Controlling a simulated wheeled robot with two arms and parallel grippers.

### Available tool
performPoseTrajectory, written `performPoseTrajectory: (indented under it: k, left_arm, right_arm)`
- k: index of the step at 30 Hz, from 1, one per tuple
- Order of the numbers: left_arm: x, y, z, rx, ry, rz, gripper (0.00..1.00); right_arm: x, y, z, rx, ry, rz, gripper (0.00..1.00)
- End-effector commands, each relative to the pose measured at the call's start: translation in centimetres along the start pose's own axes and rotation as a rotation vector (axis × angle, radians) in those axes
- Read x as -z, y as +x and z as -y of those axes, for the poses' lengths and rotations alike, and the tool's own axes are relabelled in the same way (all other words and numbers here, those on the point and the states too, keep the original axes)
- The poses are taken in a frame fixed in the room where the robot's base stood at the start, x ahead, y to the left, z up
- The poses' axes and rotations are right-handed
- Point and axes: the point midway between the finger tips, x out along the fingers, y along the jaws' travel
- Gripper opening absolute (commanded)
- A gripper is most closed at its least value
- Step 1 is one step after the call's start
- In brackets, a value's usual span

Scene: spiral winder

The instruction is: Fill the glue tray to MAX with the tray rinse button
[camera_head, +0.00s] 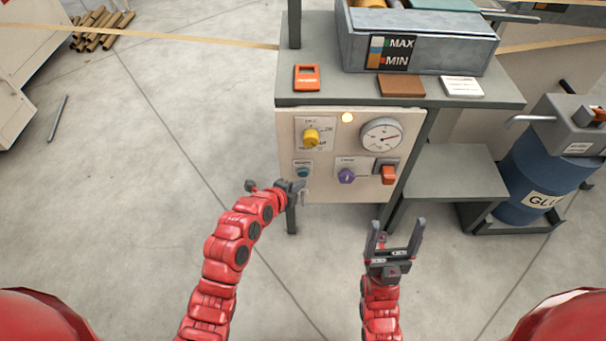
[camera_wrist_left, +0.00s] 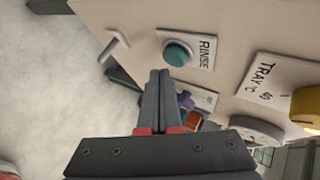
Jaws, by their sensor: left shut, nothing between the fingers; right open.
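The control panel (camera_head: 327,188) faces me below the bench top. The teal rinse button (camera_head: 303,172) is at its lower left; in the left wrist view the button (camera_wrist_left: 178,54) sits on a plate marked RINSE. My left gripper (camera_head: 301,185) is shut and empty, its tips just below the button; in the wrist view the tips (camera_wrist_left: 159,74) appear close to it, contact unclear. The glue tray (camera_head: 420,55) is on the bench with a MAX/MIN gauge (camera_head: 391,52); its liquid level is hard to read. My right gripper (camera_head: 396,238) is open and empty, in front of the panel's lower right.
The panel also carries a yellow knob (camera_head: 311,137), a dial gauge (camera_head: 382,136), a purple knob (camera_head: 346,176), an orange switch (camera_head: 388,175) and a lit lamp (camera_head: 347,118). A blue glue drum (camera_head: 533,170) stands right. The floor at left is mostly clear.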

Motion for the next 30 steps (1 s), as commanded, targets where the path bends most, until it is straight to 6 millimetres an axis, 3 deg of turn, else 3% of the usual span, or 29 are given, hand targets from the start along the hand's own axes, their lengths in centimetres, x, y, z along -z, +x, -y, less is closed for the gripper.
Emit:
performPoseTrajectory:
  k: [30]
  left_arm:
    - [-0.19,0.32,0.00,0.001,0.001,0.000,0.00]
  right_arm:
    - [-0.13,-0.77,0.04,0.000,0.000,0.000,0.81]
